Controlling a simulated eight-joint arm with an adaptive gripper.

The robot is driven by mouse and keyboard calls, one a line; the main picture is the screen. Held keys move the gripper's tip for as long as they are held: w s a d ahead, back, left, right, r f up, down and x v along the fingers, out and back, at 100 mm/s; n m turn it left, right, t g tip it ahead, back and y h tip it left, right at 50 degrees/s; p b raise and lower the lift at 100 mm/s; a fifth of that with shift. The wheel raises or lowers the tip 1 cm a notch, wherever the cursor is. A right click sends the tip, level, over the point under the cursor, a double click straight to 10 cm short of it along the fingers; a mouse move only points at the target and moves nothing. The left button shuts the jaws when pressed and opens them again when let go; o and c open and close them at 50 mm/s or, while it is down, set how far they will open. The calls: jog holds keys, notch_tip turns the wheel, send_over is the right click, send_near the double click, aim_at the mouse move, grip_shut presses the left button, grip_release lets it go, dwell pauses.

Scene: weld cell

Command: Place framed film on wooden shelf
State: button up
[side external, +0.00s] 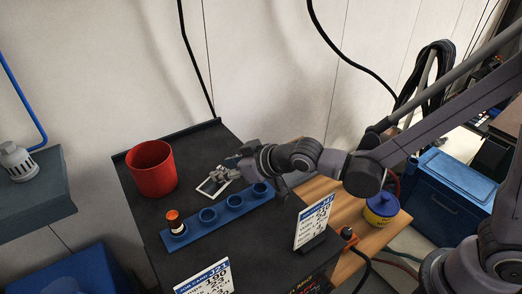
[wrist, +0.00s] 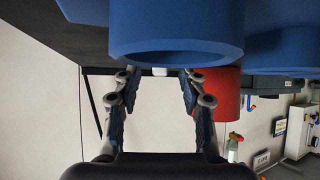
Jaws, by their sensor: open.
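The framed film (side external: 210,187), a small dark piece with a white border, lies on the black bench top (side external: 200,150) in the side external view. My gripper (side external: 222,174) is low over its right end, with the fingers partly overlapping it. In the wrist view my gripper (wrist: 158,85) shows two spread fingers with a gap between them. A small white edge (wrist: 160,71) shows between the fingertips; I cannot tell if it is the film's frame. The wooden shelf (side external: 318,188) is right of the black bench, partly hidden by my arm.
A blue rack (side external: 215,221) with round cups stands just in front of the film, with an orange-capped bottle (side external: 175,222) at its left end. A red pot (side external: 152,168) stands at left. A blue-yellow tin (side external: 381,208) sits on the shelf.

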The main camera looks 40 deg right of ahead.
grip_shut()
jog(key=shift+r, duration=0.1)
